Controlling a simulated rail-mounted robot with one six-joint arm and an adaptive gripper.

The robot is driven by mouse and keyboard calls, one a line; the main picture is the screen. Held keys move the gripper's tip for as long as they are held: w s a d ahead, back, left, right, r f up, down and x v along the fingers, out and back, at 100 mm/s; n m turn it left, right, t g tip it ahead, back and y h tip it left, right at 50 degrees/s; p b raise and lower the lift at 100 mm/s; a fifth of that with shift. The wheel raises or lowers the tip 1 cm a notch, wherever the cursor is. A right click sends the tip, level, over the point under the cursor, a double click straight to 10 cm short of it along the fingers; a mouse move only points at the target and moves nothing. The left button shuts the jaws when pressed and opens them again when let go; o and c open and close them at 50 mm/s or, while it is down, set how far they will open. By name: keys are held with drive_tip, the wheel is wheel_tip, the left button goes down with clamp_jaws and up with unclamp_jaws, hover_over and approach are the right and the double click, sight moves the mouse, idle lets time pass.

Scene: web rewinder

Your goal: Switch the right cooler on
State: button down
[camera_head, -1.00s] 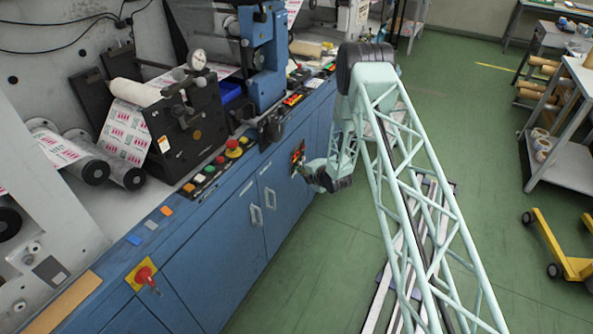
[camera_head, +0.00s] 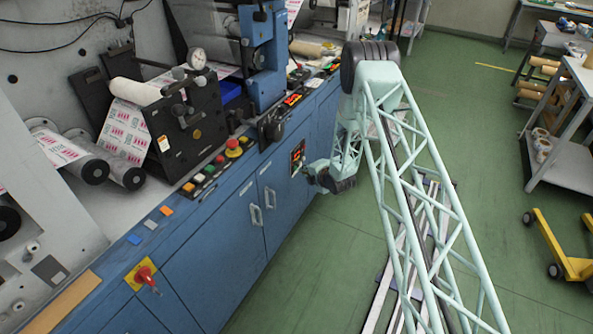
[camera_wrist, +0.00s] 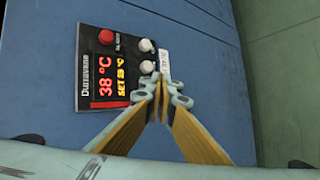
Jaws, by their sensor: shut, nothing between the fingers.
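A black cooler panel (camera_wrist: 112,66) is set on the blue cabinet front. Its lit display reads 38 °C in red and SET 25 °C in yellow, as far as I can read it sideways. It has a red button (camera_wrist: 106,37) and two silver knobs or buttons, one of them here (camera_wrist: 146,45). In the head view the panel (camera_head: 298,155) shows small, its display glowing red. My gripper (camera_wrist: 158,84) is shut and empty, its fingertips beside the panel's lower right corner, just below a white label (camera_wrist: 164,61). Whether the tips touch the cabinet I cannot tell.
Blue cabinet doors with handles (camera_head: 257,215) lie left of the panel. A button console (camera_head: 220,160) runs along the cabinet top. A red emergency knob (camera_head: 143,274) sits at the near end. Green floor (camera_head: 290,290) is open to the right, with a yellow pallet truck (camera_head: 562,250).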

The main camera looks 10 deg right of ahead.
drive_tip(key=shift+s+d, duration=0.2)
drive_tip(key=shift+d, duration=0.05)
idle(0.3)
drive_tip(key=shift+s+d, duration=0.75)
drive_tip(key=shift+d, duration=0.25)
drive_tip(key=shift+s+d, duration=0.7)
drive_tip(key=shift+d, duration=0.25)
